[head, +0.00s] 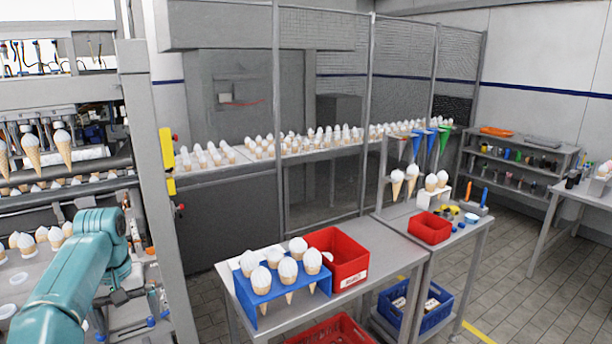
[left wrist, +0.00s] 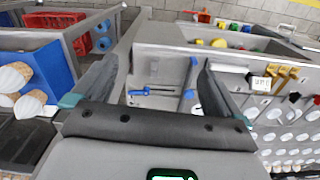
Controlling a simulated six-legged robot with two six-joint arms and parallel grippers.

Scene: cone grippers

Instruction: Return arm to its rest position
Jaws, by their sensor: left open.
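My left arm reaches in from the lower left of the head view, over the edge of the machine. My left gripper (head: 125,305) is small there and partly hidden by its own wrist. In the left wrist view its two dark fingers (left wrist: 157,66) stand wide apart with nothing between them. Below them is a grey machine surface with blue fittings (left wrist: 150,91). My right gripper is not in view.
A table holds a blue cone rack (head: 262,299) with several cones and a red bin (head: 347,262). A machine post (head: 150,190) stands close right of my arm. Cones hang in the machine (head: 62,148). A conveyor (head: 225,165) with cones runs behind.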

